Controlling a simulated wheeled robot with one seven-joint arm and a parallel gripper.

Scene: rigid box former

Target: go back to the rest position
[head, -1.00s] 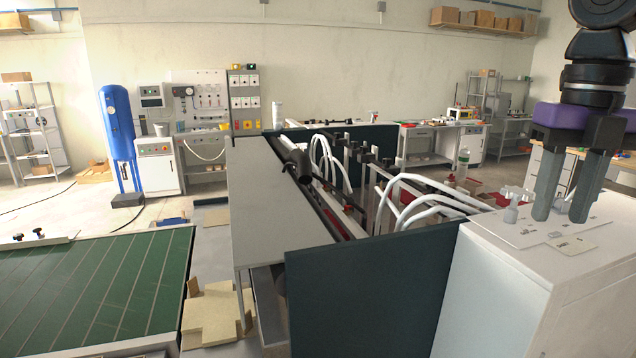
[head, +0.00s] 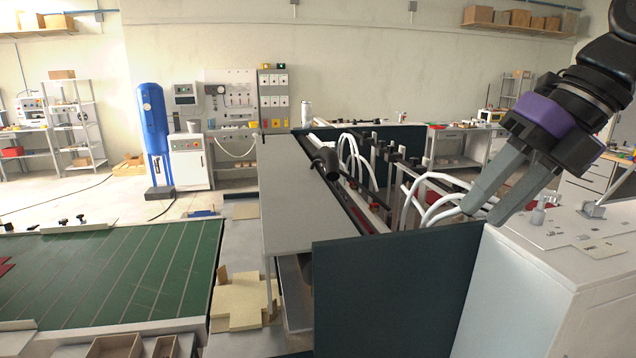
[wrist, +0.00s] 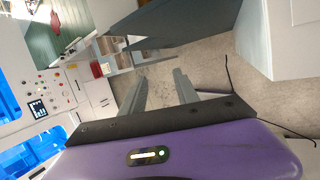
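My gripper (head: 484,214) is at the right in the head view. It is tilted, with its two grey fingers pointing down and to the left. In the picture, the fingertips lie in front of the white bent tubes and left of the white cabinet's top. In the wrist view my gripper (wrist: 160,78) shows its two fingers apart, with nothing between them and floor behind the gap. It is open and empty.
The white cabinet (head: 545,285) with small fittings on top stands at the right. A dark panel (head: 385,295) and grey machine table (head: 285,205) stand beside it. A green table (head: 130,265) is at the left. Open floor lies beyond, near a blue tank (head: 153,125).

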